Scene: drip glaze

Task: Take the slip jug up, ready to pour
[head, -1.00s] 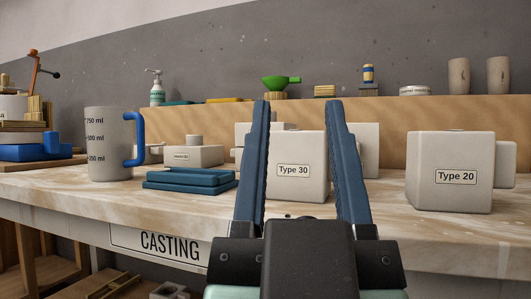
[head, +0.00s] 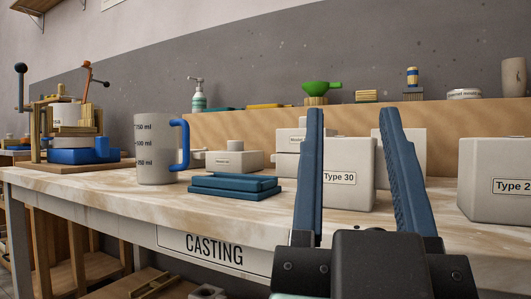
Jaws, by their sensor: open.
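The slip jug (head: 153,150) stands upright on the casting bench (head: 120,196). It is a grey-white measuring jug with ml marks and a blue handle (head: 182,146) on its right side. My gripper (head: 350,122) is open and empty, with two blue fingers pointing up. It is well to the right of the jug and nearer to me, in front of the block marked Type 30 (head: 350,196). The fingers hide parts of the blocks behind them. The inside of the jug does not show.
Stacked blue trays (head: 234,186) lie on the bench right of the jug. Pale mould blocks (head: 234,161) stand behind, and a Type 20 block (head: 490,195) is at the right. A wooden frame with a blue block (head: 85,152) stands to the left. The bench before the jug is bare.

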